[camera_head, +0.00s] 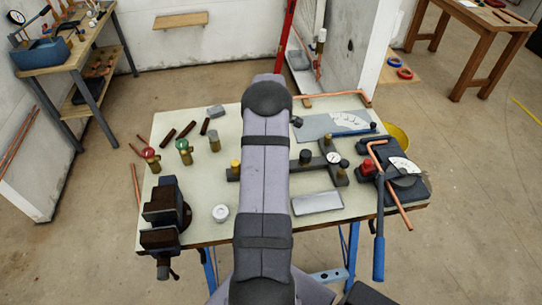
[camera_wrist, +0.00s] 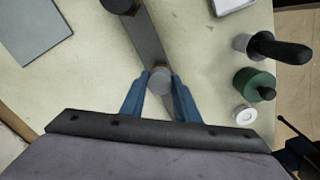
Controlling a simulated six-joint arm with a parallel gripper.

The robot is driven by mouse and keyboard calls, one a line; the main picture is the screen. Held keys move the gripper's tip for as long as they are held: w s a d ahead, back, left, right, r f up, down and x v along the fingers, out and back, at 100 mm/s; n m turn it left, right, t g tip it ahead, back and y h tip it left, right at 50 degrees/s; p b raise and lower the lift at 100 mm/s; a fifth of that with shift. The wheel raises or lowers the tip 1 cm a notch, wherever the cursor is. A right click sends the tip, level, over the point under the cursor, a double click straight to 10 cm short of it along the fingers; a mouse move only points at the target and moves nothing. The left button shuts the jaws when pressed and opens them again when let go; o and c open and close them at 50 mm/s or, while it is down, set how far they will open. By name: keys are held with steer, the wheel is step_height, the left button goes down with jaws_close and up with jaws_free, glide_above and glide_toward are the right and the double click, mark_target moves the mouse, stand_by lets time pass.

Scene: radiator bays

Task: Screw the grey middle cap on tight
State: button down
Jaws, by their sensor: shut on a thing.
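The grey middle cap (camera_wrist: 160,80) shows in the wrist view as a round grey top at the near part of a dark grey bar (camera_wrist: 147,38). My gripper (camera_wrist: 160,86) has its two blue fingers closed on opposite sides of the cap. The cap's thread and its seat are hidden beneath it. A black cap (camera_wrist: 120,4) stands farther along the bar. In the head view my arm covers the grey cap and my gripper. The bar (camera_head: 233,175) shows left of the arm with a yellow cap (camera_head: 236,164), and a black cap (camera_head: 306,156) shows on the right.
A dark vise (camera_head: 163,208) and valves with red and green (camera_head: 183,145) handwheels stand on the left of the bench. A pipe bender (camera_head: 402,180) with a long blue handle is at the right. A flat grey plate (camera_head: 317,203) lies near the front.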

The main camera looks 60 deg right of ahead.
steer(key=m, duration=0.7)
steer(key=shift+m, duration=0.3)
steer(key=m, duration=0.3)
steer(key=shift+m, duration=0.3)
steer(key=m, duration=0.3)
steer(key=shift+m, duration=0.4)
steer(key=m, duration=1.1)
steer(key=c, duration=1.5)
jaws_free()
steer(key=shift+c, duration=0.2)
